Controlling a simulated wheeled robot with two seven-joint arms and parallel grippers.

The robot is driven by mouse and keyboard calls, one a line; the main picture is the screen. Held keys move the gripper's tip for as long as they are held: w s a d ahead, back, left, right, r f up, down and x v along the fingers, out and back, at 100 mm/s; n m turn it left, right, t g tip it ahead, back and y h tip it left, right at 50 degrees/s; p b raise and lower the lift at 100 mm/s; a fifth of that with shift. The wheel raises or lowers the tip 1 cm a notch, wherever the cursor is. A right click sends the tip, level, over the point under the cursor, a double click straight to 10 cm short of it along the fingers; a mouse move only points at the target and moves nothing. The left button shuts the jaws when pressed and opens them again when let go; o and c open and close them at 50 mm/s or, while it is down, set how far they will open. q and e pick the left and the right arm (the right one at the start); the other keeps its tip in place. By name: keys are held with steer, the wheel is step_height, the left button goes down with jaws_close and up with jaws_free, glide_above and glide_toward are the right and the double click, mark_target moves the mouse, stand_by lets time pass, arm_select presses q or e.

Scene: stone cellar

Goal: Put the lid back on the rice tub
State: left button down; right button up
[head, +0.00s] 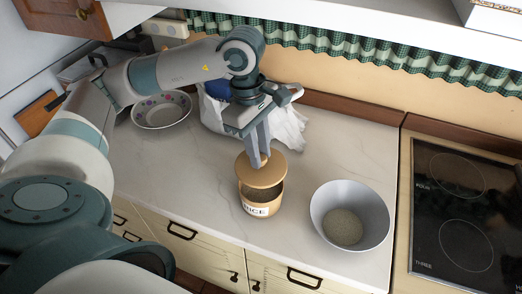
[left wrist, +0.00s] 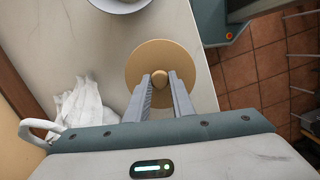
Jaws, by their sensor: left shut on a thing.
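The rice tub (head: 258,205) is a tan round tub with a white RICE label, upright on the counter. Its round wooden lid (head: 262,171) is over the tub's mouth, with a dark gap showing between lid and tub at the front. My left gripper (head: 260,160) is above the tub, pointing down, shut on the lid's knob. In the left wrist view the lid (left wrist: 162,76) lies beyond the fingertips (left wrist: 160,80), with its knob between them. The lid hides most of the tub there. My right gripper is not in view.
A grey bowl with grain (head: 349,215) stands right of the tub. A black hob (head: 468,210) is farther right. The counter (head: 340,150) behind the grey bowl is clear.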

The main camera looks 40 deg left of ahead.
arm_select(q)
steer(key=shift+d+f, duration=0.1)
steer(key=shift+f, duration=0.5)
steer(key=shift+f+b, duration=0.6)
steer(key=shift+f, duration=0.7)
steer(key=shift+f+b, duration=0.35)
steer(key=shift+f, duration=0.15)
steer(key=shift+f+b, duration=0.45)
steer(key=shift+b, duration=0.15)
steer(key=shift+f+b, duration=0.35)
steer(key=shift+b, duration=0.1)
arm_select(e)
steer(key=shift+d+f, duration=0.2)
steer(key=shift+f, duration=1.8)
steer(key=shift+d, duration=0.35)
arm_select(q)
steer(key=shift+b, duration=0.4)
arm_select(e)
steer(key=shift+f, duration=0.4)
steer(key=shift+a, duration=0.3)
